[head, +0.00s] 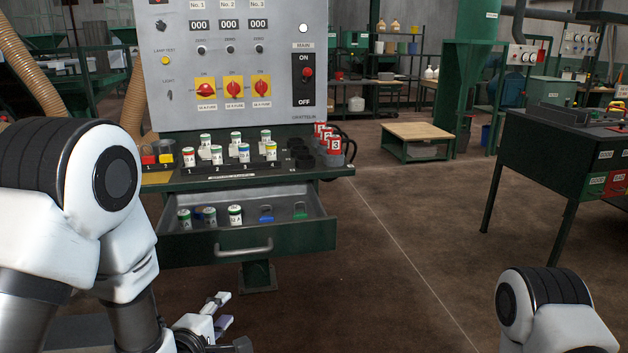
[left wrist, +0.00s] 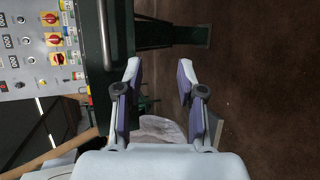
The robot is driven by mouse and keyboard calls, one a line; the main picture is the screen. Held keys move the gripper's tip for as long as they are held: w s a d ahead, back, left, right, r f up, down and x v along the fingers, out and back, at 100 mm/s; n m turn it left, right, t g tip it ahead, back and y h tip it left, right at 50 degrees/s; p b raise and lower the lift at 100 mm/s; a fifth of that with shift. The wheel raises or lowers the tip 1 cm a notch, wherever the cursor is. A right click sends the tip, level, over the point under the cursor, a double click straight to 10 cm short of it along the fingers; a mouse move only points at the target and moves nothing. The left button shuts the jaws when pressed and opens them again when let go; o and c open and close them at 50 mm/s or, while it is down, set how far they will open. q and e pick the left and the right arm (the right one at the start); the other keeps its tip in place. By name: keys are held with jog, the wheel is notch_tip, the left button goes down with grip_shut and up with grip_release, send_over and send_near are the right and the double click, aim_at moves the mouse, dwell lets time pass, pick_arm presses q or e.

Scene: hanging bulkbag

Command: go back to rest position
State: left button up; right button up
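My left gripper (head: 219,312) is low in the head view, in front of and below the open drawer (head: 290,236). In the left wrist view its two fingers (left wrist: 160,75) stand apart with nothing between them, and the dark floor shows through the gap. My left arm fills the left side of the head view. Part of my right arm shows at the lower right of the head view. My right gripper is out of the frame.
A grey control panel (head: 285,115) stands above a green bench. A green workbench (head: 560,160) is at the right. The brown floor (head: 400,250) between is clear.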

pick_arm(q)
jog(key=s+a+f+g, duration=0.1)
jog(key=s+f+g, duration=0.45)
jog(key=f, duration=0.95)
jog(key=s+a+f+m+g+y, duration=0.1)
jog(key=s+f+m+g, duration=0.2)
jog(key=s+f, duration=0.45)
jog(key=s+a+f+m+g+y, duration=0.15)
jog(key=s+f+m, duration=0.3)
jog(key=s, duration=0.55)
jog(key=s+f+m+g, duration=0.2)
jog(key=s+m+g, duration=0.2)
jog(key=s+m, duration=0.4)
notch_tip(320, 180, up, 18)
jog(key=m+p, duration=0.2)
jog(key=p, duration=1.6)
jog(key=shift+w+h, duration=0.35)
jog(key=shift+a+f, duration=0.1)
